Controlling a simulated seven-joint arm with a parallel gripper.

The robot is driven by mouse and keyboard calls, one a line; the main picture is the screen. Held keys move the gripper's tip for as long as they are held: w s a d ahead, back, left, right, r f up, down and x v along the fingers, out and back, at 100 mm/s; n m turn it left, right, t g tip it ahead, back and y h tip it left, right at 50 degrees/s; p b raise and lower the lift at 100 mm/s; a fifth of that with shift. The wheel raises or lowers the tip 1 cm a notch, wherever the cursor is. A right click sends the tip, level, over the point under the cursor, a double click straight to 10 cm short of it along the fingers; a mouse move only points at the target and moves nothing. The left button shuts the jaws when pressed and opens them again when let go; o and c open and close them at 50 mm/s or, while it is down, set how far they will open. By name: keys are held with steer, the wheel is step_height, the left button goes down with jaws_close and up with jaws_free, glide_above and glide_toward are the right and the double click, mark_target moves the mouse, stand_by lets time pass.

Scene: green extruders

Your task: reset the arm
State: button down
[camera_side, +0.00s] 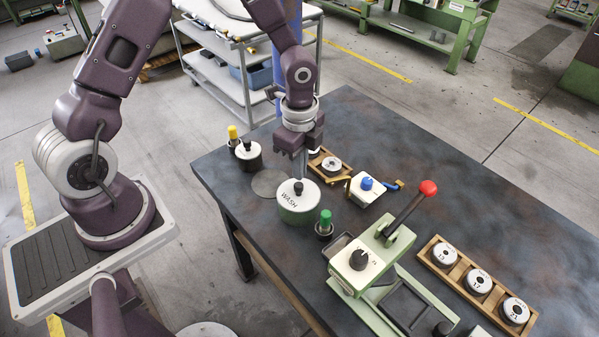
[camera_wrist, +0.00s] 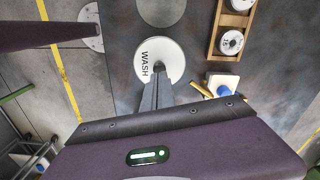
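My gripper (camera_side: 299,172) points straight down at the table, over the black knob of the round WASH pot (camera_side: 297,207). The pot has a green body and a white lid. In the side view the fingers end at or just above the knob; I cannot tell whether they touch it. In the wrist view my fingers (camera_wrist: 158,85) reach over the white WASH lid (camera_wrist: 142,62) toward the knob.
A green press with a red-tipped lever (camera_side: 428,188) stands to the right. A wooden rack (camera_side: 441,270) holds white-topped discs. A green-capped bottle (camera_side: 325,222) and a blue-knobbed white block (camera_side: 365,188) stand near the pot. A dark flat disc (camera_side: 268,183) lies behind left.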

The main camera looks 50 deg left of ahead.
steer(key=shift+r, duration=2.1)
steer(key=s+a+r+n+t+y, duration=0.1)
steer(key=s+r+n, duration=0.25)
steer(key=r, duration=0.35)
steer(key=s+a+r+n+t+y, duration=0.1)
steer(key=s+r+n+t, duration=0.2)
steer(key=r, duration=0.5)
steer(key=s+d+r+n+h, duration=0.1)
steer(key=s+r+n, duration=0.2)
steer(key=s, duration=0.4)
steer(key=s+d+r+n+t+h, duration=0.1)
steer(key=s+r+n, duration=0.2)
steer(key=s+n, duration=0.2)
steer(key=shift+s+r+t, duration=0.25)
steer(key=shift+s+t, duration=0.05)
steer(key=shift+s, duration=0.7)
steer(key=shift+n, duration=0.25)
